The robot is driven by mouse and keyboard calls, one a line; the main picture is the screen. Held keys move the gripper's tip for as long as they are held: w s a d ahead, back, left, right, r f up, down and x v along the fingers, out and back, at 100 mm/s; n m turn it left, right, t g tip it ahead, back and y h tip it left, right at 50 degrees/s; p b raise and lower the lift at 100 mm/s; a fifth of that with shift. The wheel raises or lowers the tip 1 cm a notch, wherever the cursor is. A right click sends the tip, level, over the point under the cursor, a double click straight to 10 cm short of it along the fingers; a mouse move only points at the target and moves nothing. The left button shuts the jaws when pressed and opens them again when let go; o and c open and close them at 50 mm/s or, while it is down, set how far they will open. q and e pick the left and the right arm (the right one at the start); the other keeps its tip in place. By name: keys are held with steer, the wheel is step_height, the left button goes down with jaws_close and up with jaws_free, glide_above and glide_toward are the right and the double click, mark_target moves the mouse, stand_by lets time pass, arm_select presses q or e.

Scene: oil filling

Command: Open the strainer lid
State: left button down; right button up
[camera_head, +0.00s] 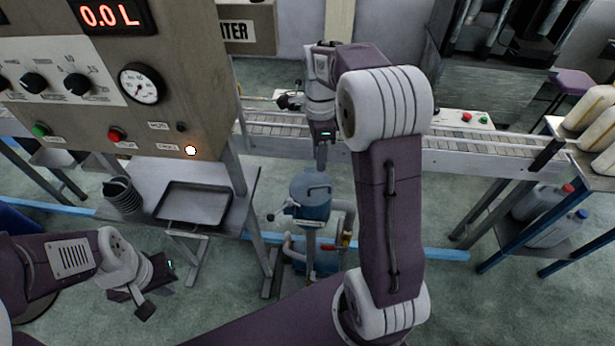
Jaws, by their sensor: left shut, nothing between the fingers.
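The strainer (311,208) is a blue cylinder standing low in the middle, in front of the conveyor. Its round grey-blue lid (306,186) lies on top and looks closed. My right gripper (321,165) points down just above the back part of the lid. Its fingers show as one narrow shape, so I cannot tell whether they are open, or whether they touch the lid. My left gripper (146,311) is at the lower left, shut and empty, well away from the strainer.
A control panel (150,75) with a 0.0 L display fills the upper left. A conveyor (475,160) runs behind the strainer. Pipes and a red valve handle (328,247) sit beside the strainer. Jugs (557,232) stand at right.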

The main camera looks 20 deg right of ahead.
glide_above(319, 180)
steer(key=s+a, duration=0.2)
steer(key=s, duration=0.2)
steer(key=f, duration=0.9)
steer(key=shift+s+a, duration=0.15)
steer(key=shift+a, duration=0.05)
jaws_close()
stand_by(0.4)
